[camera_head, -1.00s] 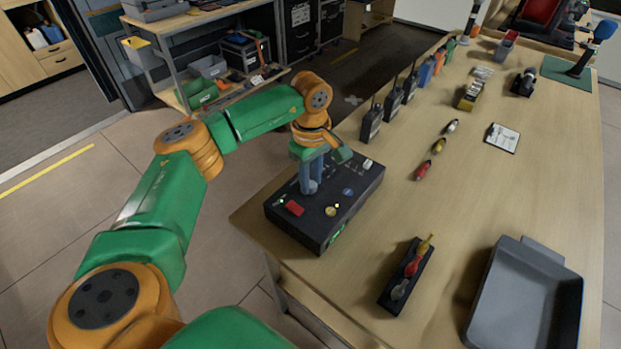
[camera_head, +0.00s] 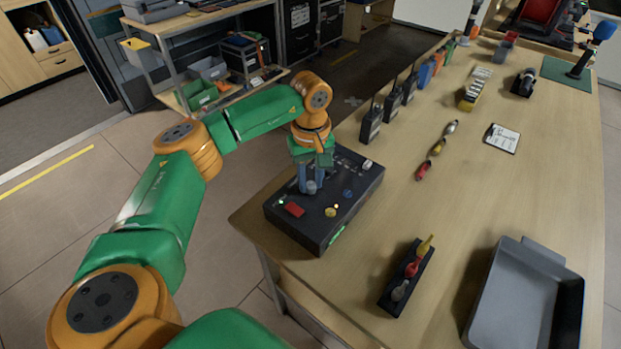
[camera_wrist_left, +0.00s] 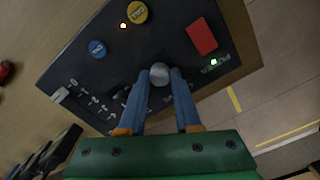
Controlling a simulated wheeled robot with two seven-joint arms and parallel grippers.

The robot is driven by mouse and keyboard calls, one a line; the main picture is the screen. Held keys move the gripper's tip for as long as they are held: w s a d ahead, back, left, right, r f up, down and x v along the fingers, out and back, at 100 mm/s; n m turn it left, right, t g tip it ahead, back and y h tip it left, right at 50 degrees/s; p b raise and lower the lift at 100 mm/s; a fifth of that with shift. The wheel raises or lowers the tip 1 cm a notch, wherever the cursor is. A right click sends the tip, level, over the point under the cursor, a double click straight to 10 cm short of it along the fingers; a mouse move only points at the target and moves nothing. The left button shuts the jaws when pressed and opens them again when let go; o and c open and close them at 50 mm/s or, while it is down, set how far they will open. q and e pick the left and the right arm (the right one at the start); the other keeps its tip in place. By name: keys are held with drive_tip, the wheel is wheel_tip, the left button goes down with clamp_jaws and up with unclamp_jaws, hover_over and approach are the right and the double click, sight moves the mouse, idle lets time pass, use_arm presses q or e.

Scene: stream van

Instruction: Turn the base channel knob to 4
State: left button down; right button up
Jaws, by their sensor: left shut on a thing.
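The dark base station box (camera_head: 290,228) sits at the near left corner of the table. The channel knob (camera_wrist_left: 160,74) is grey and round in the left wrist view, on the box's top face. My left gripper (camera_head: 311,187) points down at the box, its two blue fingers shut on the knob from both sides; it also shows in the left wrist view (camera_wrist_left: 160,79). My right gripper is not in view.
A connector holder (camera_head: 392,295) and a grey tray (camera_head: 531,300) lie to the right.

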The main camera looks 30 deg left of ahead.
sight(311, 185)
use_arm(q)
drive_tip(key=c, duration=0.6)
unclamp_jaws()
drive_tip(key=shift+d, duration=0.1)
wheel_tip(311, 185, up, 7)
drive_tip(key=shift+r+b, duration=0.1)
drive_tip(key=shift+b, duration=0.3)
